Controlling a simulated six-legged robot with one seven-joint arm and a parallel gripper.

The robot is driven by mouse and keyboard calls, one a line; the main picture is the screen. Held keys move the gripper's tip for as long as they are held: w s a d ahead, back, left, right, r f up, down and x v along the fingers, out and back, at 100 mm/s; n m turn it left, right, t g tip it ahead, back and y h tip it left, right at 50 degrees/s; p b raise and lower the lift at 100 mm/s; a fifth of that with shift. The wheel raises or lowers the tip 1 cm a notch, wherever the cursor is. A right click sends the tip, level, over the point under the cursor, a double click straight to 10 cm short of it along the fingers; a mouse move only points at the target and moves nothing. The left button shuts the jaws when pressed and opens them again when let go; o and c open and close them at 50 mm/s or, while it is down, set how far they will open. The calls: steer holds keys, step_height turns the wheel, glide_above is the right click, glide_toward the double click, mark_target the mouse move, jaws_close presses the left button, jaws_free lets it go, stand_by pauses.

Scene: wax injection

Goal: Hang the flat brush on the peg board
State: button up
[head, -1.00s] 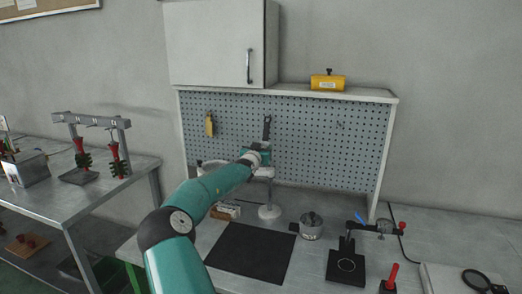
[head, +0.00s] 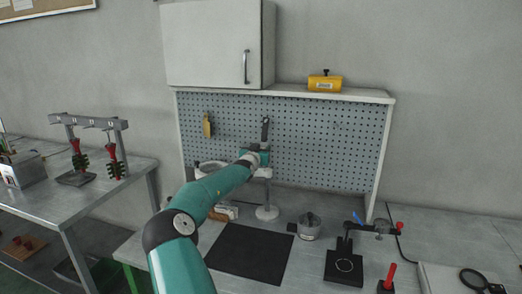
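The grey peg board (head: 320,150) stands upright behind the bench. A small yellow-handled tool (head: 207,126) hangs at its left. A dark, narrow upright thing (head: 265,131) shows in front of the board, right above my gripper (head: 262,155). I cannot tell if it is the flat brush, or if it is held or hanging. My arm hides much of the gripper, which is close to the lower middle of the board. Its fingers are too small and covered to show whether they are open or shut.
A white stand (head: 267,212), a grey pot (head: 309,227) and a black mat (head: 250,254) are on the bench below my arm. A black clamp fixture (head: 344,264) stands to the right. A yellow block (head: 325,83) sits on the shelf above the board.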

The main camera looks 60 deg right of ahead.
steer(key=o, duration=0.5)
steer(key=a, duration=0.4)
steer(key=s+a, duration=0.1)
steer(key=a, duration=0.4)
steer(key=s+a, duration=0.1)
steer(key=a, duration=0.3)
steer(key=shift+a+r, duration=0.15)
steer(key=shift+a, duration=0.2)
steer(key=shift+a, duration=0.1)
